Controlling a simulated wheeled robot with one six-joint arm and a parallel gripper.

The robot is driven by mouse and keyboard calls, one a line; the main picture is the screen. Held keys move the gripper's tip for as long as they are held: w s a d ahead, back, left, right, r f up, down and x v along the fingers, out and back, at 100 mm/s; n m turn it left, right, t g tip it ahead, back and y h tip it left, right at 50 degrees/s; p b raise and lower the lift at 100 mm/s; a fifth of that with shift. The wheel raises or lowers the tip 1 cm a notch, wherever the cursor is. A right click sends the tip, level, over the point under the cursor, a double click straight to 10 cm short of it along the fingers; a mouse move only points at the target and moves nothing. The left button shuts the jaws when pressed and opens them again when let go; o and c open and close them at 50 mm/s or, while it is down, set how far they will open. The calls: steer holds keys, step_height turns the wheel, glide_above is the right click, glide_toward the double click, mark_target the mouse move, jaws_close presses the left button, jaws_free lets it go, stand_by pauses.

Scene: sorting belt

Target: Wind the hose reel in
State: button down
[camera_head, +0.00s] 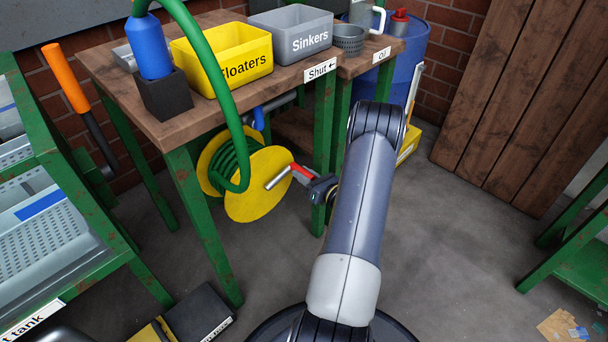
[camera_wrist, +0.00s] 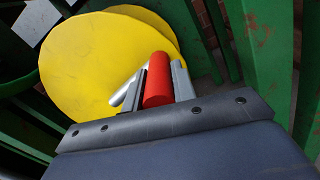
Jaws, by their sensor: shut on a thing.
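The yellow hose reel (camera_head: 262,186) hangs under the wooden bench, with green hose (camera_head: 226,165) wound on its drum. The hose also loops up over the bench to a blue nozzle (camera_head: 150,48) in a dark block. A silver crank arm (camera_head: 279,178) with a red handle (camera_head: 299,170) sticks out from the reel's near face. My gripper (camera_head: 305,177) reaches in from the right and is shut on the red handle. In the wrist view, the red handle (camera_wrist: 158,82) lies between the two fingers, with the yellow disc (camera_wrist: 90,65) behind. Part of the handle is hidden by the fingers.
Green bench legs (camera_head: 325,150) stand close to my gripper and on the reel's left. The bench (camera_head: 200,112) carries a yellow "Floaters" bin (camera_head: 205,72) and a grey "Sinkers" bin (camera_head: 285,48). A blue barrel (camera_head: 411,62) stands behind.

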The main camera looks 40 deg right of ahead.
steer(key=c, duration=1.2)
jaws_free()
steer(key=shift+o, duration=0.2)
steer(key=shift+s, duration=0.1)
steer(key=s+d+p, duration=0.1)
steer(key=s+p, duration=0.1)
steer(key=s, duration=0.8)
steer(key=shift+s, duration=0.35)
